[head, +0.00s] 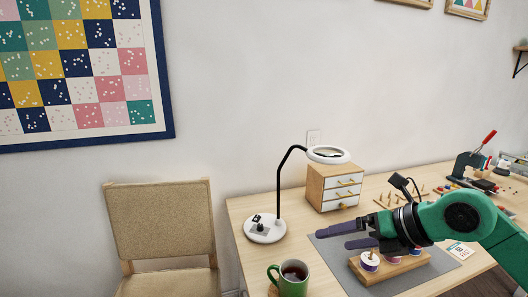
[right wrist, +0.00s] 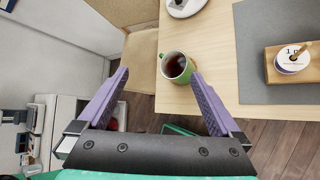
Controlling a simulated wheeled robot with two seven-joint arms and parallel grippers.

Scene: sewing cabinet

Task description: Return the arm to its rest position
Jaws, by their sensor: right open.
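My right arm comes in from the right in the head view, with green links and a dark wrist. My right gripper (head: 350,235) points left above the table, over the grey mat (head: 332,243). Its two purple fingers are apart with nothing between them. In the right wrist view the gripper (right wrist: 160,75) is also open and empty. A green mug (right wrist: 170,66) of dark liquid shows beyond the finger gap, near the table edge, apart from the fingers. My left gripper is in neither view.
The wooden table (head: 250,210) holds a magnifier lamp (head: 264,230), a small drawer cabinet (head: 315,188) and the mug (head: 293,283). A wooden spool holder (head: 370,279) lies on the mat below my wrist. A beige chair (head: 160,222) stands left of the table.

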